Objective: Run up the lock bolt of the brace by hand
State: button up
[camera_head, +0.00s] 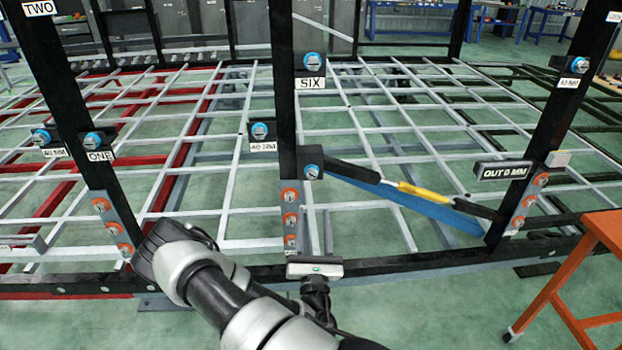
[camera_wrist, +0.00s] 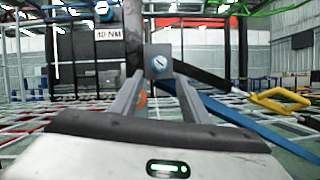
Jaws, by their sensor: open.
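The brace (camera_head: 405,192) runs diagonally from the middle post down to the right post, with black ends, a yellow middle part and a blue bar below. The lock bolt (camera_head: 311,171) has a blue head and sits in a dark block at the brace's upper left end. It also shows in the wrist view as a bolt head (camera_wrist: 157,63), centred ahead between my fingers. My gripper (camera_head: 313,205) is in front of the middle post, below the bolt. In the wrist view my gripper (camera_wrist: 158,82) is open and empty; whether the fingertips reach beside the block is unclear.
Black posts carry other blue bolts, such as the one by the SIX label (camera_head: 312,62) and one left of the middle post (camera_head: 260,131). A sign reading OUT 0 MM (camera_head: 505,170) is by the right post. An orange stand (camera_head: 575,275) is at the right.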

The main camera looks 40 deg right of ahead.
aim_at(312, 175)
jog(key=p+x, duration=0.1)
jog(key=x, duration=1.1)
jog(key=shift+w, duration=0.15)
jog(key=c, duration=1.1)
